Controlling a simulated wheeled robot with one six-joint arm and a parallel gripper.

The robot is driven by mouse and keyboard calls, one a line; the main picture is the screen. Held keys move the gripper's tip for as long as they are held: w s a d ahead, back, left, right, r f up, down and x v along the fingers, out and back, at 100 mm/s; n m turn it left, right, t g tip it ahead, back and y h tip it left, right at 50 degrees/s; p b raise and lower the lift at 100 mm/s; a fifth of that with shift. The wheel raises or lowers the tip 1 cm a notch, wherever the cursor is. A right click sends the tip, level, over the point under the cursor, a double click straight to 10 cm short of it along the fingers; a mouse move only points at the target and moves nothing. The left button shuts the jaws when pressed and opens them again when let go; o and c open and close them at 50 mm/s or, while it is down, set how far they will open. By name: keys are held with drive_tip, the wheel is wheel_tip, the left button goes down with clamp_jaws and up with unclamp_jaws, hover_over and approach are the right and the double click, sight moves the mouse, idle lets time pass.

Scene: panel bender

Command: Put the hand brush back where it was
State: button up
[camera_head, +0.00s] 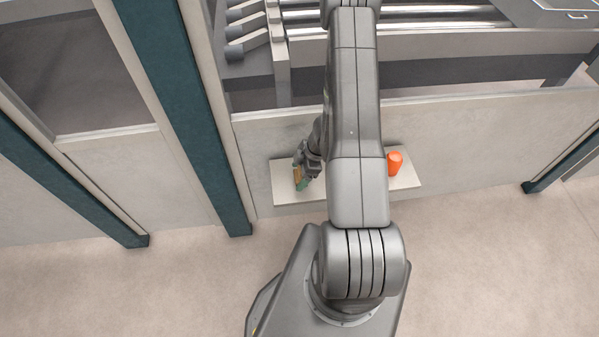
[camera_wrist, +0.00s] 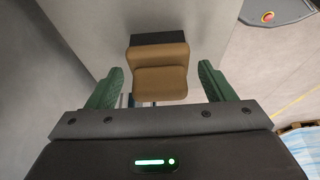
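The hand brush (camera_wrist: 160,72) has a tan body and a dark strip along its far edge in the wrist view. My gripper (camera_wrist: 162,75) has green fingers that stand apart on either side of the brush, with a narrow gap visible on each side. In the head view my gripper (camera_head: 301,176) is over the left end of a pale shelf (camera_head: 350,188), and a bit of the tan brush (camera_head: 297,174) shows by the fingers. I cannot tell whether the brush touches the shelf.
An orange cup-like object (camera_head: 394,162) stands on the shelf's right part, beyond my arm. The machine's panel (camera_head: 460,140) rises behind the shelf. Dark teal posts (camera_head: 185,110) stand to the left.

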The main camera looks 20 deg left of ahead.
drive_tip(key=p+v, duration=0.5)
drive_tip(key=v, duration=0.7)
drive_tip(key=shift+a+r, duration=0.1)
idle(1.4)
